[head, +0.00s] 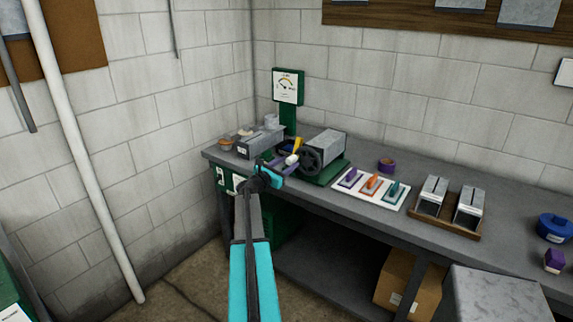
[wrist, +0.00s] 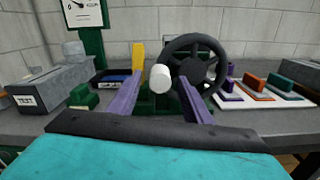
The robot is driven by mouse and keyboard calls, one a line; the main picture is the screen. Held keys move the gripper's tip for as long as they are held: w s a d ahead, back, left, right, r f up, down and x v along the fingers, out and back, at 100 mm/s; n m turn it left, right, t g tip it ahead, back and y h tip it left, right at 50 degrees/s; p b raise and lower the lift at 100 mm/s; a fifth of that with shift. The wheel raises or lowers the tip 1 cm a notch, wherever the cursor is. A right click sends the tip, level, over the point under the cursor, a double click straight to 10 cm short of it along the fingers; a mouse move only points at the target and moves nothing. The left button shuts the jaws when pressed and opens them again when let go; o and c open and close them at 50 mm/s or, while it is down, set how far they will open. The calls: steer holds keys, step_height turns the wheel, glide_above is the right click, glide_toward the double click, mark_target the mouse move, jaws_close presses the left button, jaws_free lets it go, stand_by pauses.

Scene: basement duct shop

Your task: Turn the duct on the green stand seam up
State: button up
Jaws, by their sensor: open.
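The duct (head: 325,143) is a grey box-shaped piece lying on the green stand (head: 328,174) at the bench's far left part. I cannot make out its seam. A black handwheel (head: 309,159) stands at its near end; in the wrist view the wheel (wrist: 166,57) hides most of the duct. A white knob (wrist: 160,78) shows in front of the wheel's left rim, with a yellow piece (wrist: 138,57) left of it. My gripper (head: 284,163) is open, its purple fingers either side of the knob in the wrist view (wrist: 159,88). I cannot tell whether they touch it.
A grey box marked TEST (wrist: 45,88) and a green gauge post (head: 288,118) stand left and behind. A white board (head: 352,192) with coloured-handled tools lies to the right, then a wooden tray (head: 440,225) with two metal pieces.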

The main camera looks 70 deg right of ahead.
steer(key=shift+c, duration=0.3)
jaws_close()
